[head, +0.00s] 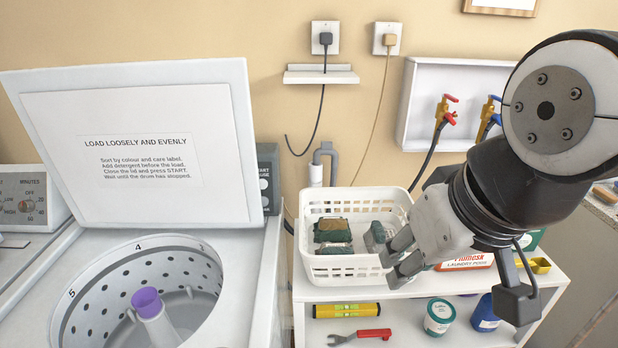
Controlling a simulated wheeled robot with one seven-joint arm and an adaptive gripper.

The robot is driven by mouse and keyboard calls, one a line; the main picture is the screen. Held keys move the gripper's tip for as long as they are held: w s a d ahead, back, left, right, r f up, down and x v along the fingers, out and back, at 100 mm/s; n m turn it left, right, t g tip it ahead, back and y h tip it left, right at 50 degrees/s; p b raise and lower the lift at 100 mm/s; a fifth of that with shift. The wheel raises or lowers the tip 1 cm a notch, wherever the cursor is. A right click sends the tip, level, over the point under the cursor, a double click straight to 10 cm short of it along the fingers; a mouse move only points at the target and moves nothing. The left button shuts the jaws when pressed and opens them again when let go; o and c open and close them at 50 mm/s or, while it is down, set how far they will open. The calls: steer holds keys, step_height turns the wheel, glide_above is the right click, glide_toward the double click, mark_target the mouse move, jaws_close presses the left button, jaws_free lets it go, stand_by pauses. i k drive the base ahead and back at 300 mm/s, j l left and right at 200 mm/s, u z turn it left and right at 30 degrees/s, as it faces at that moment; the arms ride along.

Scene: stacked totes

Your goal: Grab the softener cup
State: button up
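A purple cup (147,301), which looks like the softener cup, sits on top of the pale agitator post in the open washer drum (85,318) at the lower left. My gripper (393,270) is far to its right, over the front right side of a white basket. Its two fingers point down and left with a gap between them. It looks open, and I see nothing held between the fingers.
The washer lid (200,110) stands upright behind the drum. A laundry box (465,263) stands partly behind my gripper. Hoses and taps (447,112) are behind.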

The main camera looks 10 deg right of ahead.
mark_target(147, 303)
steer(key=j+u, duration=0.1)
steer(key=j, duration=0.9)
steer(key=i+j+u, duration=0.1)
steer(key=j, duration=0.85)
